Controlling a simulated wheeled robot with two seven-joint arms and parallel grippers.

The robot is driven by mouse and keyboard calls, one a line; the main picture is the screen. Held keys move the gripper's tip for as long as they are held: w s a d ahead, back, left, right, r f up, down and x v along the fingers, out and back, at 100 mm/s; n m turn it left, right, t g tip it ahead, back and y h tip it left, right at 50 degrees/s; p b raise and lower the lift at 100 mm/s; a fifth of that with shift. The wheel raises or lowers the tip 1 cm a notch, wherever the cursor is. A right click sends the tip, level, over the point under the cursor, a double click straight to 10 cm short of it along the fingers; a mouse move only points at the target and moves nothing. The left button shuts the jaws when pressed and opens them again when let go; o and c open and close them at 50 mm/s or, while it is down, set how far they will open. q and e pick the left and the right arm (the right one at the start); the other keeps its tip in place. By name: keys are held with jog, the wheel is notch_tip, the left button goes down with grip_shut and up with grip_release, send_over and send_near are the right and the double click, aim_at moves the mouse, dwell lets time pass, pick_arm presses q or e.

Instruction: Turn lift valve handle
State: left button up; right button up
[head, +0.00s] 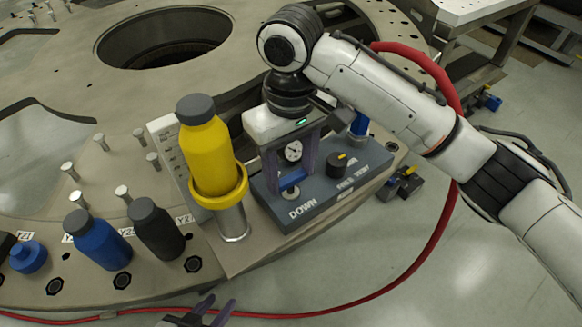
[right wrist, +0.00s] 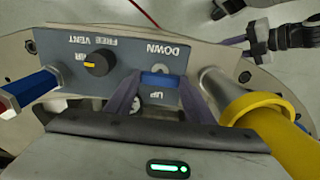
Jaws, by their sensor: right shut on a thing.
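The lift valve handle is a small blue bar (head: 293,177) on the grey control box (head: 322,203), between the DOWN and UP labels. It also shows in the right wrist view (right wrist: 160,80). My right gripper (head: 291,185) reaches down over the box and is shut on this handle, one purple finger on each side. The fingers and gripper body partly hide the handle and the UP label. My left gripper (head: 213,309) is at the bottom edge of the head view, empty, its two purple fingers apart. It also shows at the top right of the right wrist view (right wrist: 250,42).
A black knob (head: 337,161) and a gauge (head: 293,151) are on the box. A yellow bottle (head: 207,150) stands in a yellow-rimmed holder just left of it. Blue (head: 98,240) and black (head: 157,230) bottles stand further left. A red hose (head: 440,225) curves along the right.

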aim_at(291, 178)
dwell(0.3)
jog(key=o, duration=1.1)
jog(key=shift+c, duration=0.2)
notch_tip(291, 178, up, 10)
jog(key=shift+r, duration=0.2)
